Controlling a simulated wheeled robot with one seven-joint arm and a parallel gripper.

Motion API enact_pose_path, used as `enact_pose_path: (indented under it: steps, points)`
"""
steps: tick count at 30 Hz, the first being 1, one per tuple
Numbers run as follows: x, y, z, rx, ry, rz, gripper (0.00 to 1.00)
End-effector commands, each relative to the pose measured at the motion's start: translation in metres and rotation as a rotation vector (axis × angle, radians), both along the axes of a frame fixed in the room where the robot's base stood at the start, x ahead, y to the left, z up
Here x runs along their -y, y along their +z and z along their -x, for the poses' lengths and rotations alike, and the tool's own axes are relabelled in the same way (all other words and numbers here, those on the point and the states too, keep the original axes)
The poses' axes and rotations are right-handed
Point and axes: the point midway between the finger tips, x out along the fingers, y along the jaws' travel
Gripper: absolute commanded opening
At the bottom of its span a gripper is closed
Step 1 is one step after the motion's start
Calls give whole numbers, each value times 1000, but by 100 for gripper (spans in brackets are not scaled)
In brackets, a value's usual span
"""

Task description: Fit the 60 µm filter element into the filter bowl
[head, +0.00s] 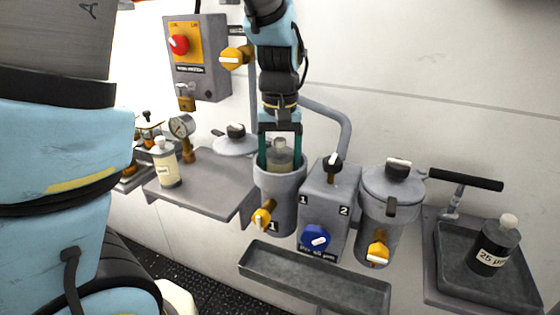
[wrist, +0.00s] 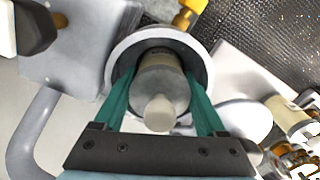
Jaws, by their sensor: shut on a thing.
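My gripper (head: 280,160) has its two green fingers closed on a grey filter element (head: 280,152) with a pale knob on top. The element is upright inside the mouth of the open grey filter bowl (head: 275,200) marked 1. In the wrist view the fingers straddle the element (wrist: 161,80), and the bowl's rim (wrist: 122,52) surrounds both. The element's lower part is hidden in the bowl, so I cannot tell whether it touches the bottom. A pale label band shows, but its text is unreadable.
A closed bowl (head: 378,215) marked 2 stands right of the valve block (head: 325,210). An empty trough (head: 315,285) is below.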

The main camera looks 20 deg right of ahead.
Motion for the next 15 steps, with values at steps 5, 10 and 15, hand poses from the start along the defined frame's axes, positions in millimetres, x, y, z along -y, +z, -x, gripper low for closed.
enact_pose_path:
  steps: [5,10,15]
  points:
    - [0,-6,0,0,1,0,9]
    - [0,-10,0,-2,0,-2,9]
    - [-1,-12,1,-4,0,-5,86]
